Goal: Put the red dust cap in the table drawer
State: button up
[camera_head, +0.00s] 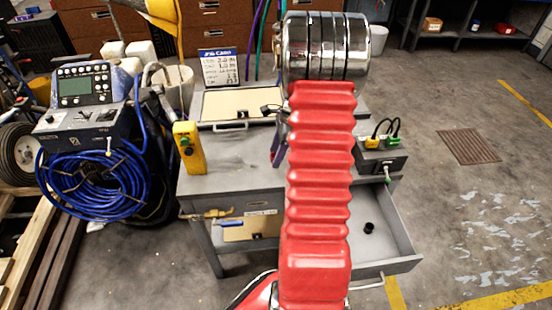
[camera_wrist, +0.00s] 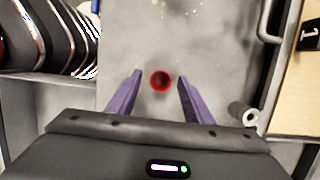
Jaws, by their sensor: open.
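The red dust cap (camera_wrist: 161,82) is a small round cup on the grey table top, seen from above in the wrist view. My gripper (camera_wrist: 160,76) is open, with one purple finger on each side of the cap and gaps between. In the head view my red arm covers the middle of the table (camera_head: 232,160). There a purple finger of my gripper (camera_head: 279,148) shows beside the arm, and the cap is hidden. The table drawer (camera_head: 385,267) is pulled out at the lower right. A small black object (camera_head: 368,228) lies in it.
A yellow switch box (camera_head: 189,148) stands on the table's left side. A tan-topped panel with a handle (camera_head: 240,106) is at the back. A black box with plugs (camera_head: 381,158) is above the drawer. A small grey cylinder (camera_wrist: 243,114) is right of my gripper.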

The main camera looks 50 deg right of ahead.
dwell(0.3)
grip_shut()
dwell(0.4)
notch_tip(320, 180, up, 10)
dwell(0.6)
dwell(0.4)
